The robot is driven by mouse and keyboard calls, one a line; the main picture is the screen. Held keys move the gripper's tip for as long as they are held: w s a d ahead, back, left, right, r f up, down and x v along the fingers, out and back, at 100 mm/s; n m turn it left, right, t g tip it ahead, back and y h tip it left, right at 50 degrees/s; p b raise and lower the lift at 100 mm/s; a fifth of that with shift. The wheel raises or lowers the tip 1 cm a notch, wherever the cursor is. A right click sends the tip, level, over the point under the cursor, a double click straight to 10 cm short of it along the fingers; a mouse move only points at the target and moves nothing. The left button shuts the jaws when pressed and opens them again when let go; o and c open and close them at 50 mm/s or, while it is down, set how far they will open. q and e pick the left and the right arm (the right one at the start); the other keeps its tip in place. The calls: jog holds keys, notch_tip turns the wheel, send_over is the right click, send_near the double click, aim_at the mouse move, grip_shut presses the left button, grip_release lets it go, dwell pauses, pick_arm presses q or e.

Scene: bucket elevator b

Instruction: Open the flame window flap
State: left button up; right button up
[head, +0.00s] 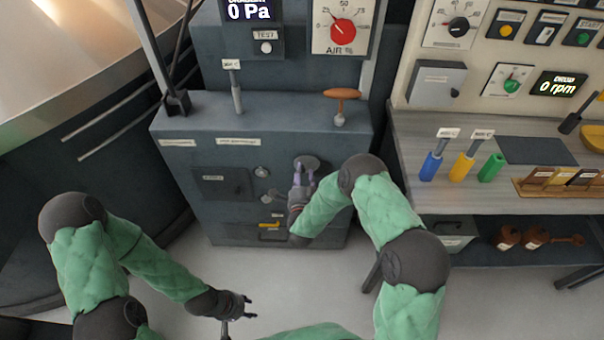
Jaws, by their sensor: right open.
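A dark round disc (309,161), which looks like the flame window flap, is on the front of the grey burner cabinet (325,215), right of its middle. My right gripper (304,172) points up at the disc with its fingers spread. It is at or just in front of the disc's lower edge; I cannot tell whether it touches. The gripper hides part of the cabinet front below the disc. My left gripper (251,307) is low over the floor, away from the cabinet, with its fingers apart and nothing between them.
The cabinet front also has a dark square door (222,183), small round fittings (261,172) and a yellow handle (270,225). An orange-handled lever (341,95) stands on its top. A workbench (430,135) with coloured tools is at the right. The floor in front is clear.

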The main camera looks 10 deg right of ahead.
jog(key=v, duration=1.1)
jog(key=shift+s, duration=0.25)
jog(key=shift+a, duration=0.1)
jog(key=s+a+f+n+g+y+p, duration=0.1)
jog(key=s+f+n+g+y, duration=0.25)
jog(key=f, duration=0.25)
jog(key=s+a+f+n+g+y, duration=0.1)
jog(key=s+f+n+g+y, duration=0.1)
jog(key=f+n+g, duration=0.35)
jog(key=s+a+f+n+g+y, duration=0.1)
jog(key=s+n+g, duration=0.2)
jog(key=s, duration=0.6)
jog(key=s+a+f+n+g+y, duration=0.1)
jog(key=s+n+g+y, duration=0.1)
jog(key=s+g, duration=0.3)
jog(key=s+n+p, duration=0.1)
jog(key=s, duration=0.3)
jog(key=shift+f, duration=0.4)
